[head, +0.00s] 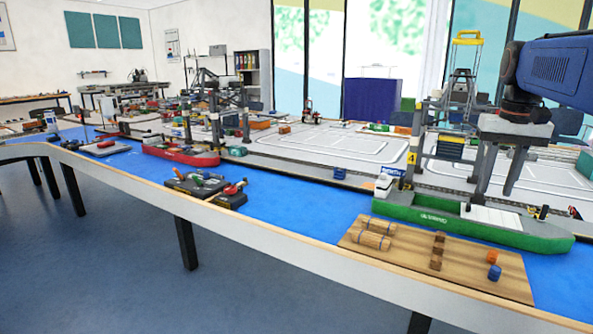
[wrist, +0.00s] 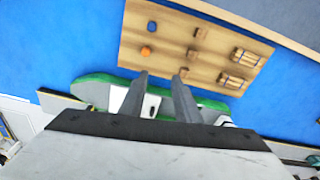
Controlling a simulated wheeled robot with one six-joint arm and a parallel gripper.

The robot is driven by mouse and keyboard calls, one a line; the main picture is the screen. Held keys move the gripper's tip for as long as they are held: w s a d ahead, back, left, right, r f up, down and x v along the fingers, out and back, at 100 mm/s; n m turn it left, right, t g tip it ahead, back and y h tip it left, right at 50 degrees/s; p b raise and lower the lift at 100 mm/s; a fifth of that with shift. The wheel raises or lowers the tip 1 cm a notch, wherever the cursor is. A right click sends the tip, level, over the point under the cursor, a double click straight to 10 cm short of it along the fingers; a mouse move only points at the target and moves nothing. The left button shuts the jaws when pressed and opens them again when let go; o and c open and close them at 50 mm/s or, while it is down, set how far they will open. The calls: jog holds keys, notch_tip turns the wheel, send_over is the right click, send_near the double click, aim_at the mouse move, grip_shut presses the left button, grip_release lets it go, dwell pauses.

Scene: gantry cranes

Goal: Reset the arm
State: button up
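My gripper (head: 494,194) hangs at the right in the head view, fingers pointing down above the green ship (head: 418,214). In the wrist view my gripper (wrist: 161,76) shows two dark fingers spread apart with nothing between them. The green ship (wrist: 95,83) lies beyond the fingers there, partly hidden by them and by the gripper body. My arm reaches in from the upper right of the head view.
A wooden board (head: 405,259) with an orange cylinder (head: 491,257), a blue cylinder (head: 494,272), small wood blocks and log bundles (head: 377,232) lies on the blue table in front of the ship. A crane (head: 409,155) stands left of my gripper. A red ship (head: 180,155) lies farther left.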

jog(key=s+a+f+n+t, duration=0.2)
jog(key=s+a+f, duration=0.7)
jog(key=a+f, duration=0.1)
jog(key=s+a+f+n+t, duration=0.2)
jog(key=s+a+f+n, duration=0.1)
jog(key=s+a+f, duration=0.6)
notch_tip(320, 180, down, 4)
jog(key=shift+s+a+f, duration=0.2)
jog(key=shift+s+a, duration=0.2)
jog(key=shift+s, duration=0.1)
